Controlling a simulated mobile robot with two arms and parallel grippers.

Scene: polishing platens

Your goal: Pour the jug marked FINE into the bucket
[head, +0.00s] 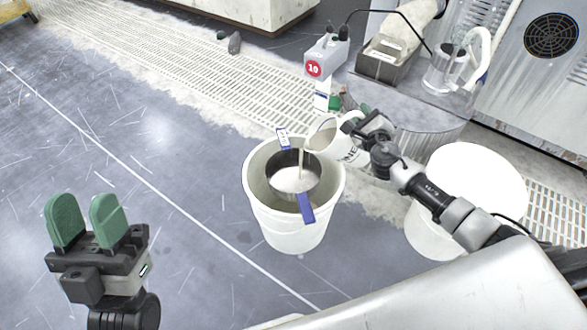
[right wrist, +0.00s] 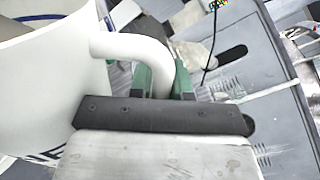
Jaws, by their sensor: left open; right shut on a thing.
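A white jug (head: 331,141) with dark lettering, partly hidden, is tilted over the white bucket (head: 296,231). A pale stream runs from its lip into a round dark-walled insert (head: 285,158) in the bucket's mouth, where whitish liquid (head: 294,180) shows. My right gripper (head: 357,129) holds the jug from the right. In the right wrist view, its green-padded fingers (right wrist: 160,82) are shut around the white handle (right wrist: 140,50), with the jug body (right wrist: 50,85) at left. My left gripper (head: 85,222) is open and empty, above the floor at lower left.
A white round-topped container (head: 468,185) stands right of the bucket. Behind are a grey device with a red 10 label (head: 314,69) and a clear jug (head: 447,68) on a grey surface. A floor grating (head: 200,75) runs behind; the left floor is mostly clear.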

